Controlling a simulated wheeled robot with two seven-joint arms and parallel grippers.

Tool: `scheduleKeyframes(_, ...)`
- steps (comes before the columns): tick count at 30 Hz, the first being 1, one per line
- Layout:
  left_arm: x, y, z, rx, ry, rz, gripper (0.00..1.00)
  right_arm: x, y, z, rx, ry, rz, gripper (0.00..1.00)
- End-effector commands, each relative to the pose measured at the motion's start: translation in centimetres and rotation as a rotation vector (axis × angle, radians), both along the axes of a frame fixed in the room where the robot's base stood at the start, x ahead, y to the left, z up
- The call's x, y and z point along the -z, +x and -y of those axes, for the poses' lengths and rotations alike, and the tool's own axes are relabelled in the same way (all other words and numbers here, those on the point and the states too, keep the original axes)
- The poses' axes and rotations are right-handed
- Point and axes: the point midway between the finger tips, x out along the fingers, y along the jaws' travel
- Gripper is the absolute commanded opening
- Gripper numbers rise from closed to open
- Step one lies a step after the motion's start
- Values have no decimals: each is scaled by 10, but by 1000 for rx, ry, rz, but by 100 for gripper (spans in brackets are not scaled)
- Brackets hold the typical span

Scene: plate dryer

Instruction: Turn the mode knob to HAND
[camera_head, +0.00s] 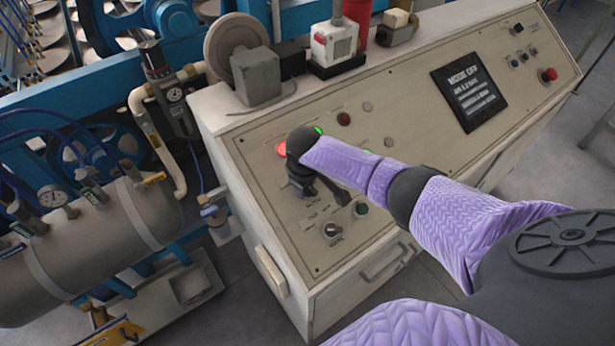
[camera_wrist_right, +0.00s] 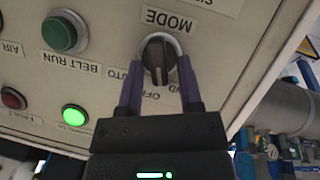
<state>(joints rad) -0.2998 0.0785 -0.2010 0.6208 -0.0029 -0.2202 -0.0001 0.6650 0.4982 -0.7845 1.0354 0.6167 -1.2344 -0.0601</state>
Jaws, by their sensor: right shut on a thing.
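The mode knob (camera_wrist_right: 158,56) is a dark rotary selector on the beige panel. In the wrist view its bar runs roughly upright in the picture, toward the OFF label, with AUTO and a partly covered HAND label on either side. My right gripper (camera_wrist_right: 158,88) is shut on the knob, with one finger on each side. In the head view my right gripper (camera_head: 306,182) is at the panel's left part and hides the knob. The display (camera_head: 468,91) appears to read "MODE OFF". My left gripper is not in view.
A green BELT RUN button (camera_wrist_right: 64,32) is beside the knob. A lit green lamp (camera_wrist_right: 75,115) and a dark red lamp (camera_wrist_right: 13,98) are close by. Another black selector (camera_head: 332,230) and a panel handle (camera_head: 388,262) are lower down. An air tank (camera_head: 100,235) stands to the left.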

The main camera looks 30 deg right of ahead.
Motion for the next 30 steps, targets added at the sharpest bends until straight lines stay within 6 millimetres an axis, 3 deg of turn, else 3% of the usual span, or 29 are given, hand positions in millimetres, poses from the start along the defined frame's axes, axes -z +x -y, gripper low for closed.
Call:
scheduleKeyframes(15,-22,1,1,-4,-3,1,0,1,-3,-4,-303,-174,13,0)
scheduleKeyframes(30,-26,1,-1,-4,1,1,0,2,-4,-5,-375,-217,16,0)
